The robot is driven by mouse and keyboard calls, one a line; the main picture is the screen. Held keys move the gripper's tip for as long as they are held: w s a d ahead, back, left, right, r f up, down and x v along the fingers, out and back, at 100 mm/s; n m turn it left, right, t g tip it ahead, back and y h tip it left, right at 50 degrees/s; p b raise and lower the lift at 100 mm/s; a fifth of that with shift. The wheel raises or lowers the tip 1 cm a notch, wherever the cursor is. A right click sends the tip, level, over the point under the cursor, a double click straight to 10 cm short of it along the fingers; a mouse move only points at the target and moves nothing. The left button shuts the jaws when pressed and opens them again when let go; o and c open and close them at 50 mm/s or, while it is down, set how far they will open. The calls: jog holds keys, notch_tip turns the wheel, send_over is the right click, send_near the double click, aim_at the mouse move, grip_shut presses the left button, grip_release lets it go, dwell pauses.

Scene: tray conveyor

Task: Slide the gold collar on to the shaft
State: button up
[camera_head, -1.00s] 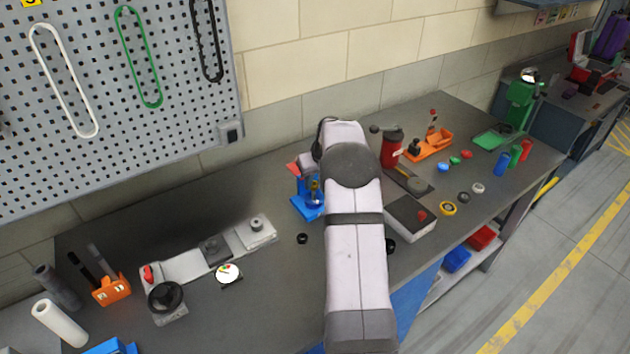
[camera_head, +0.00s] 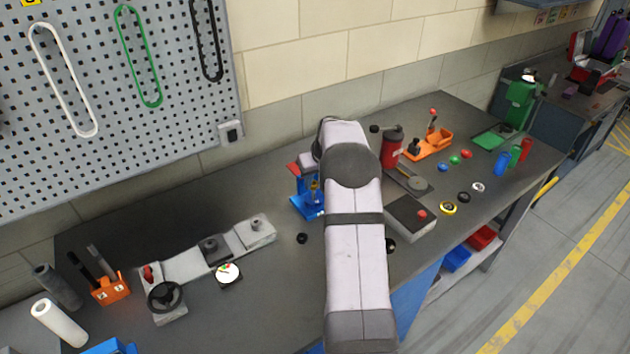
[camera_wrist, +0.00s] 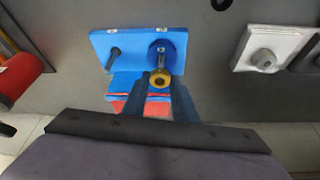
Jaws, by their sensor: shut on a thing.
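A blue stand (camera_wrist: 128,46) shows in the wrist view, with a dark post on its left and a round blue boss (camera_wrist: 163,47) with a metallic shaft (camera_wrist: 161,60) on its right. The gold collar (camera_wrist: 159,79) is between the fingertips of my gripper (camera_wrist: 159,84), which is shut on it. The collar appears in line with the right shaft, just below it in the picture. I cannot tell whether it is around the shaft's end. In the head view the blue stand (camera_head: 301,207) is partly hidden by my arm, and the gold collar (camera_head: 314,184) is small beside it.
In the wrist view a grey metal block (camera_wrist: 275,48) stands to the right and a red cylinder (camera_wrist: 18,75) to the left. In the head view a grey rail fixture (camera_head: 185,268) is at the left, and a red bottle (camera_head: 391,150) and orange holder (camera_head: 428,148) are at the right.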

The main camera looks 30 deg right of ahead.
jog(key=shift+f+b, duration=0.85)
jog(key=shift+f, duration=0.35)
dwell(0.3)
jog(key=o, duration=1.1)
jog(key=shift+b+v, duration=1.4)
jog(key=shift+v, duration=2.3)
